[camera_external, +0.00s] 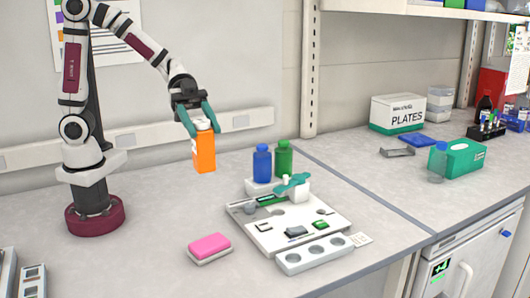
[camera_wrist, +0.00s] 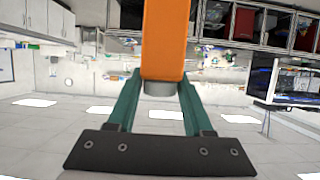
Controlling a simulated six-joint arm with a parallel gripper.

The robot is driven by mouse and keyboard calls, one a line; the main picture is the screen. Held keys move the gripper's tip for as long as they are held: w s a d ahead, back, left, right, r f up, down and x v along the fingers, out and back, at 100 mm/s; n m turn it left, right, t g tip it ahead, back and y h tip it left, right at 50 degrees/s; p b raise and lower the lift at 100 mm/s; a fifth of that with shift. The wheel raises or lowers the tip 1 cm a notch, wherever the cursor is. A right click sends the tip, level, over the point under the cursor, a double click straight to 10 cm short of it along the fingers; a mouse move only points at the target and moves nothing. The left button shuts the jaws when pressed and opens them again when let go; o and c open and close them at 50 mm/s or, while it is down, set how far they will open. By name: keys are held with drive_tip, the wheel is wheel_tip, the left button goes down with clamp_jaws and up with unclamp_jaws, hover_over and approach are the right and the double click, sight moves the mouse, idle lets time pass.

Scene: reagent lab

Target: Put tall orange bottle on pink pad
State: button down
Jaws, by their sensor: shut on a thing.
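The tall orange bottle (camera_external: 204,153) hangs upright in the air in the external view, its white cap between the fingers of my gripper (camera_external: 199,120). In the wrist view the orange bottle (camera_wrist: 165,40) stands out from between the green fingers (camera_wrist: 160,100), which are shut on its cap end. The pink pad (camera_external: 209,245) lies on the bench at the front, on a pale base, with nothing on it. The bottle is above and behind the pad, well clear of the bench.
A white tray (camera_external: 265,240) with small items and a block with round wells (camera_external: 290,262) lie right of the pad.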

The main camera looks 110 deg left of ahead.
wheel_tip(320, 180, down, 19)
idle(0.4)
drive_tip(key=shift+s+d+f, duration=0.1)
drive_tip(key=shift+f, duration=0.05)
drive_tip(key=shift+c, duration=1.5)
unclamp_jaws()
